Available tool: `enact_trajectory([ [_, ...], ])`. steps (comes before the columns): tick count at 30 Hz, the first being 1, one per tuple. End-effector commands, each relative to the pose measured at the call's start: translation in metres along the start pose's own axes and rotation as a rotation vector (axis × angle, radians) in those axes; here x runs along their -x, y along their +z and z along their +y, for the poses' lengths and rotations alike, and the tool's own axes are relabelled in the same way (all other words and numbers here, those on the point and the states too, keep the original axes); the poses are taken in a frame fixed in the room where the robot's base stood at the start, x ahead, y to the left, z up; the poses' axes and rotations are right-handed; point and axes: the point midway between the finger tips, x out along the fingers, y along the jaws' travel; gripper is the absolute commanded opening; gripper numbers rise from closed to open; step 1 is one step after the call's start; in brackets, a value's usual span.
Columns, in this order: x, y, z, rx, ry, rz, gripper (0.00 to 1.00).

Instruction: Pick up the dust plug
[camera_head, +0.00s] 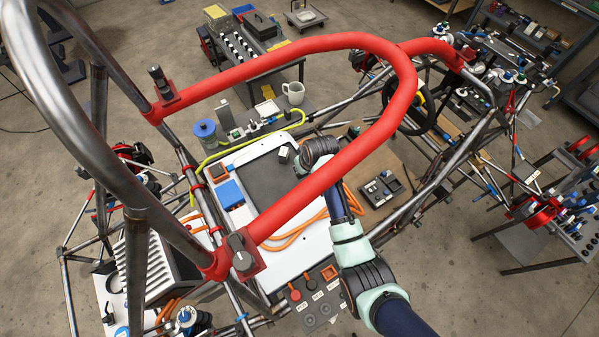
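I cannot single out the dust plug with certainty. A small dark panel (318,308) at the bottom centre carries a red round cap (295,294), an orange-red cap and several dark round sockets; one of these caps may be a plug. My arm reaches up from the bottom right, passing under the red padded tube. Its wrist shows beyond the tube, over the white tray. The fingers of my gripper are hidden or too small to make out, so its opening and any hold do not show.
The red padded hoop (340,160) crosses above my arm. The white tray (240,215) holds a blue box (230,194) and orange cables (290,235).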

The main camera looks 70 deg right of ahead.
Motion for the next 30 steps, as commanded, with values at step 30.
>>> enact_trajectory([
  [30, -0.005, -0.009, 0.168, 0.000, 0.000, -0.002, 0.06],
])
